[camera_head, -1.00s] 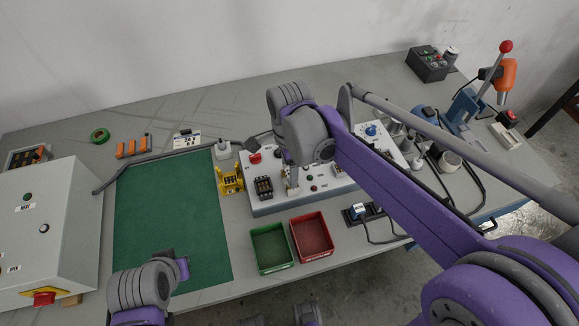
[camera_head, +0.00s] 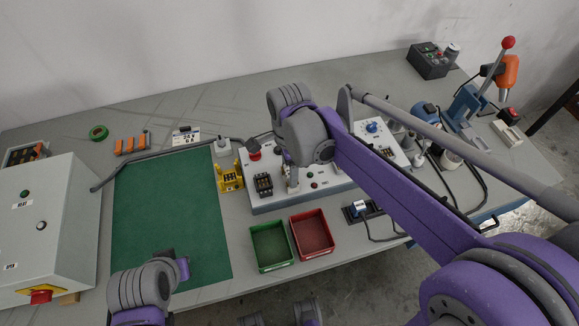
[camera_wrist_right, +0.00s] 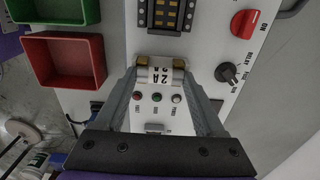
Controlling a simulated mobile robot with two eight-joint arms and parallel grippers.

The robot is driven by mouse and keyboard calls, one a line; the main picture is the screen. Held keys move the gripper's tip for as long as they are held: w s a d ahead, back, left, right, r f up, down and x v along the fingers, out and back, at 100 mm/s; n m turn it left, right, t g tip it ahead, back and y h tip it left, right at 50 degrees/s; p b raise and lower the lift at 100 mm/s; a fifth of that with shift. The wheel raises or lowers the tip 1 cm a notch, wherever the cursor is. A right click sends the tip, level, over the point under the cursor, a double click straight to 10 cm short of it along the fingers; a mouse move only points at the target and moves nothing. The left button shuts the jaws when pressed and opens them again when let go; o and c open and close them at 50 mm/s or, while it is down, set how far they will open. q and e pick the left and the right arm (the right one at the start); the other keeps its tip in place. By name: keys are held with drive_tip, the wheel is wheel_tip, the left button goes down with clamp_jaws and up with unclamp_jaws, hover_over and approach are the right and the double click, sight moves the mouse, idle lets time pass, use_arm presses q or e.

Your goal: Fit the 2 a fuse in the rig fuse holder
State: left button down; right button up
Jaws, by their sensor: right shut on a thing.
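The 2 A fuse (camera_wrist_right: 160,74) is a pale cylinder with a "2 A" label and brass-coloured end caps. In the right wrist view it lies crosswise between the fingertips of my right gripper (camera_wrist_right: 160,80), which is shut on it. It is over the white rig panel (camera_wrist_right: 115,75), below the black terminal block. The rig fuse holder is not clearly visible under the fuse; I cannot tell whether the fuse sits in it. In the head view my right gripper (camera_head: 292,182) is at the rig (camera_head: 335,192), mostly hidden by my arm. My left gripper (camera_head: 182,268) is over the green mat's front; its jaws are unclear.
A green bin (camera_head: 270,267) and a red bin (camera_head: 332,250) stand in front of the rig. A yellow block (camera_head: 229,180) is left of it. In the wrist view, a red knob (camera_wrist_right: 244,23) and black selector (camera_wrist_right: 228,72) are near the right finger. The green mat (camera_head: 165,215) is clear.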

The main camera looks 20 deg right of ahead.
drive_tip(key=o, duration=1.3)
use_arm(q)
drive_tip(key=shift+w+r+p, duration=0.15)
drive_tip(key=shift+r+p, duration=0.35)
drive_tip(key=shift+r, duration=0.05)
use_arm(e)
wheel_tip(320, 180, up, 11)
drive_tip(key=shift+f, duration=0.1)
use_arm(q)
drive_tip(key=shift+w+r+p, duration=0.2)
drive_tip(key=shift+r+p, duration=0.5)
drive_tip(key=shift+r, duration=0.15)
drive_tip(key=shift+w+r+p, duration=0.2)
drive_tip(key=shift+r+p, duration=0.45)
drive_tip(key=shift+r, duration=0.2)
use_arm(e)
drive_tip(key=s+d+f+n+t, duration=0.1)
drive_tip(key=s+d+f+n, duration=0.1)
drive_tip(key=n, duration=0.4)
drive_tip(key=s+d+f+n+t, duration=0.2)
drive_tip(key=s+f+n, duration=0.2)
drive_tip(key=s, duration=0.3)
drive_tip(key=s+d+f+n+t, duration=0.2)
drive_tip(key=s+f+n, duration=0.2)
drive_tip(key=n, duration=0.3)
drive_tip(key=shift+s+d+f+n, duration=0.1)
drive_tip(key=shift+s+d+n, duration=0.25)
drive_tip(key=shift+s, duration=0.2)
